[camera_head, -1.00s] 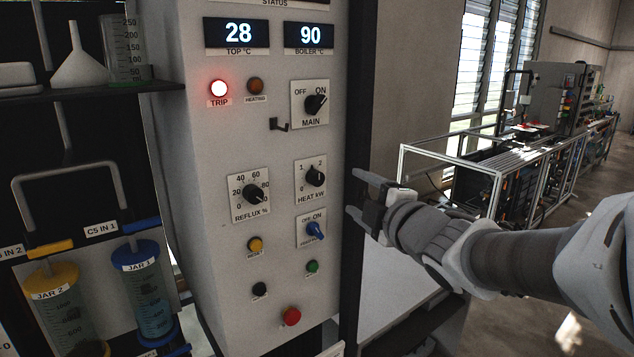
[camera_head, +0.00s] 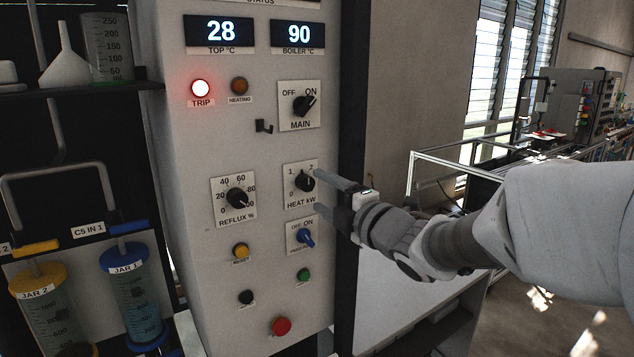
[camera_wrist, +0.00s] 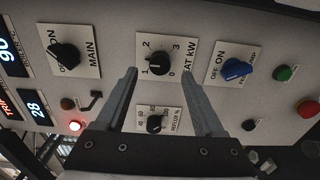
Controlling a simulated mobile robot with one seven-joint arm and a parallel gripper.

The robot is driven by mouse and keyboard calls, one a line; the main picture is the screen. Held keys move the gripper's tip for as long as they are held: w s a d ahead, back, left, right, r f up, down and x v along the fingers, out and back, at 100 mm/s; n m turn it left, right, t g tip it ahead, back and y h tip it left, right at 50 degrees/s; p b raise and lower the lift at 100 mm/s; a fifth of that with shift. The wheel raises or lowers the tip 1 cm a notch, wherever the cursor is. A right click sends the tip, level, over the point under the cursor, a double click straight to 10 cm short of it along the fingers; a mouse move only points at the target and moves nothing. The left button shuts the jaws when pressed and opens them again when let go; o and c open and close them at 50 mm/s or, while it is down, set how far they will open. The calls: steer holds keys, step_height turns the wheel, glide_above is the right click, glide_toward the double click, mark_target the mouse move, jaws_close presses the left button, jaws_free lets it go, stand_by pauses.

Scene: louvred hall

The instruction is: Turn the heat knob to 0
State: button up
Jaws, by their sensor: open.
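The heat knob (camera_head: 304,181) is a black knob on a white plate marked HEAT kW, on the front of the grey control panel (camera_head: 205,140). In the wrist view the heat knob (camera_wrist: 158,63) lies just beyond the gap between my fingertips. Its pale line points roughly left there, away from the 0 mark; the exact setting is hard to read. My gripper (camera_head: 322,192) is open, just right of the knob in the head view, one finger above the other. It also shows in the wrist view (camera_wrist: 159,74), with nothing between the fingers. I cannot tell whether it touches the knob.
The main switch (camera_head: 304,104) and a small hook (camera_head: 263,126) are above the knob. A blue switch (camera_head: 304,238) is just below, the reflux knob (camera_head: 237,198) to the left. The red trip lamp (camera_head: 201,88) is lit. Jars (camera_head: 132,290) stand further left.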

mark_target(309, 185)
steer(key=p+x, duration=0.1)
steer(key=x, duration=0.3)
steer(key=shift+r, duration=0.1)
steer(key=shift+w+a+b, duration=0.35)
steer(key=shift+w+b, duration=0.15)
steer(key=shift+b, duration=0.05)
jaws_close()
stand_by(1.0)
